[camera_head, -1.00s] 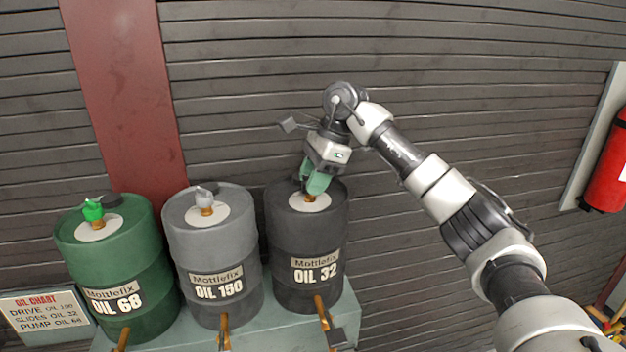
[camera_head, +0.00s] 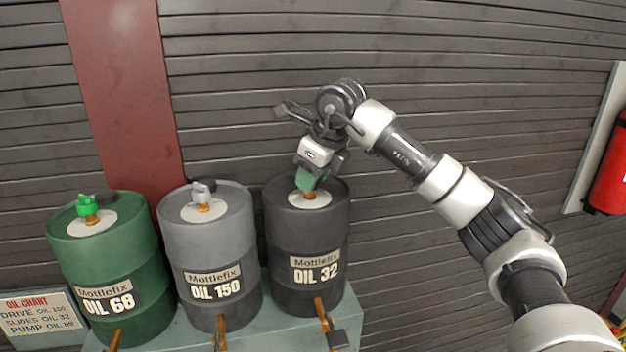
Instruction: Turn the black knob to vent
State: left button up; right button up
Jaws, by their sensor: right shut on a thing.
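The black drum marked OIL 32 (camera_head: 285,240) stands at the right of three drums. A white round plate with a brass fitting (camera_head: 309,195) sits on its top. My right gripper (camera_head: 308,183) points down over this fitting, its green fingers shut on the black knob there. The fingers hide nearly all of the knob, so its angle cannot be read. My left gripper is not in view.
The grey drum OIL 150 (camera_head: 233,255) has a grey knob (camera_head: 202,192), and the green drum OIL 68 (camera_head: 128,260) a green knob (camera_head: 87,205). An oil chart (camera_head: 38,318) is at lower left. A fire extinguisher (camera_head: 608,170) hangs at the right.

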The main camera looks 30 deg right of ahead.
jog(key=m+h+b, duration=0.1)
jog(key=m, duration=0.2)
jog(key=m+h, duration=0.1)
jog(key=m, duration=0.2)
jog(key=shift+a+b, duration=0.2)
jog(key=shift+b, duration=0.15)
jog(key=shift+r+m+h, duration=0.1)
jog(key=shift+m+h, duration=0.2)
jog(key=shift+m, duration=0.1)
jog(key=o, duration=0.9)
jog(key=d+b+v, duration=0.1)
jog(key=v, duration=0.9)
jog(key=shift+s+a+r+b, duration=0.2)
jog(key=shift+a+r+b, duration=0.15)
jog(key=shift+a, duration=0.15)
jog(key=shift+f, duration=0.15)
